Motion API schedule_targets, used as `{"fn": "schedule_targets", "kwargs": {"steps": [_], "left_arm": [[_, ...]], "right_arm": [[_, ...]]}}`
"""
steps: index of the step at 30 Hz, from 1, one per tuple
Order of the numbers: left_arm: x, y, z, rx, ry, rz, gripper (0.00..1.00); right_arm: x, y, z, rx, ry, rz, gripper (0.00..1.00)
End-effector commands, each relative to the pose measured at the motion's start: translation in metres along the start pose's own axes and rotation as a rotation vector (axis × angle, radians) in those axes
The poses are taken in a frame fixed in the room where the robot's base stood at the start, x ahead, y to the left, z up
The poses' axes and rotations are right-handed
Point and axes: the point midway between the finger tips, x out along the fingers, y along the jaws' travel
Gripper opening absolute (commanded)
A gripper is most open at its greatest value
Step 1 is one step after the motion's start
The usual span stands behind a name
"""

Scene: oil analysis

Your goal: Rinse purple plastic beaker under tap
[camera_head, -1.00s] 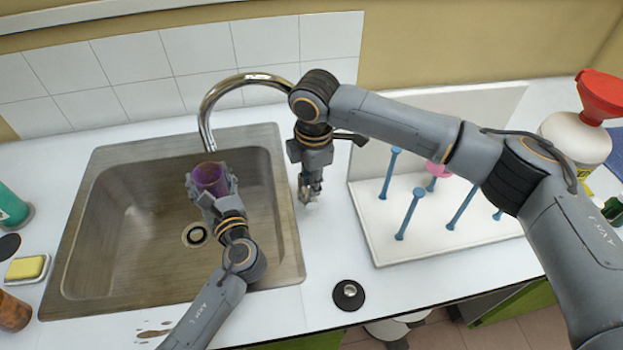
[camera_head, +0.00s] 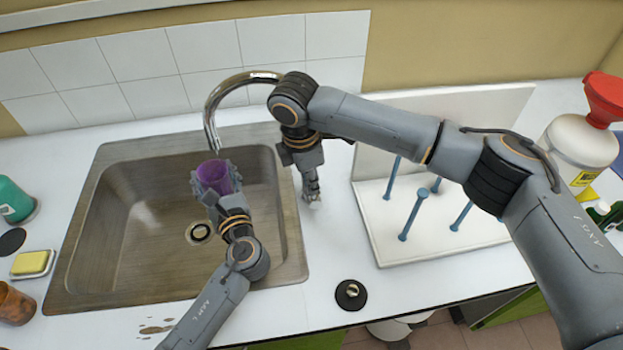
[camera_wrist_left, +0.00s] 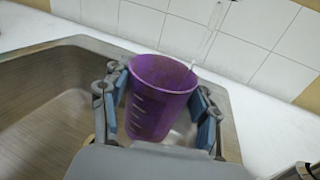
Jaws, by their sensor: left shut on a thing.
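A purple plastic beaker (camera_head: 214,177) is over the sink (camera_head: 130,235), its open mouth up and close below the tap's spout. My left gripper (camera_head: 217,188) is shut around its sides. In the left wrist view the beaker (camera_wrist_left: 158,98) sits between the fingers, with pale graduation marks on its wall. A thin pale streak shows above its rim there; I cannot tell whether it is water. The chrome tap (camera_head: 213,105) arches over the back of the sink. My right gripper (camera_head: 312,195) points down beside the sink's right edge; its finger opening is unclear.
A white drying rack (camera_head: 385,245) with blue pegs stands right of the sink. A white bottle with a red funnel (camera_head: 603,95) is at the far right. A yellow sponge (camera_head: 32,263) and a green container (camera_head: 14,200) are at the left. A black round object (camera_head: 350,295) lies near the front edge.

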Motion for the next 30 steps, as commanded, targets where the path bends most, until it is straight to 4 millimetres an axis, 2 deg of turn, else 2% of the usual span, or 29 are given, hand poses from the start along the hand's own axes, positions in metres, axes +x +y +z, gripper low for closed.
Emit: {"fn": "schedule_targets", "kwargs": {"steps": [1,2,11,14,17,24,30], "left_arm": [[0.0,0.0,0.0,0.0,0.0,0.0,0.33],[0.0,0.0,0.0,0.0,0.0,0.0,0.33],[0.0,0.0,0.0,0.0,0.0,0.0,0.33],[0.0,0.0,0.0,0.0,0.0,0.0,0.33],[0.0,0.0,0.0,0.0,0.0,0.0,0.33],[0.0,0.0,0.0,0.0,0.0,0.0,0.33],[0.0,0.0,0.0,0.0,0.0,0.0,0.33]], "right_arm": [[0.0,0.0,0.0,0.0,0.0,0.001,0.28],[0.0,0.0,0.0,0.0,0.0,0.001,0.33],[-0.001,0.0,0.0,0.0,0.0,0.0,0.33],[-0.007,0.0,0.0,0.0,0.0,0.001,0.33],[-0.02,0.001,0.0,0.0,0.001,0.003,0.33],[-0.07,0.001,0.0,-0.002,0.0,0.004,0.33],[-0.103,0.001,-0.001,-0.001,0.0,0.002,0.33]]}}
